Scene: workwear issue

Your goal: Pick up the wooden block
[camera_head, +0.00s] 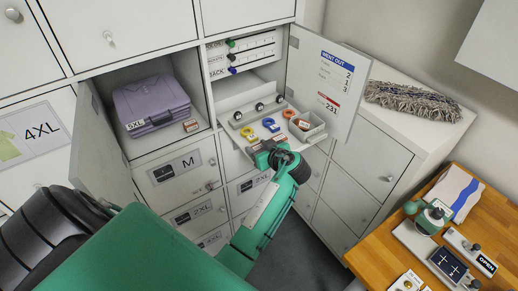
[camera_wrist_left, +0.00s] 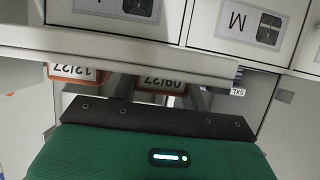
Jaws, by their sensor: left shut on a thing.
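My left gripper (camera_head: 262,147) is at the front edge of the pull-out shelf in the open middle locker. In the left wrist view the gripper (camera_wrist_left: 160,90) is shut on a wooden block (camera_wrist_left: 160,83) with an orange-brown edge and a white label reading 09/27 upside down. In the head view the held block is mostly hidden by the gripper. A similar block (camera_wrist_left: 75,73) labelled 12/27 shows to the left in the wrist view. Another small wooden block (camera_head: 190,125) lies in the left locker. My right gripper is not in view.
Yellow and blue tags (camera_head: 270,124) and a white bin (camera_head: 314,132) holding a small block sit on the shelf. Open doors (camera_head: 328,82) flank the lockers. A wooden table (camera_head: 385,258) stands at lower right.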

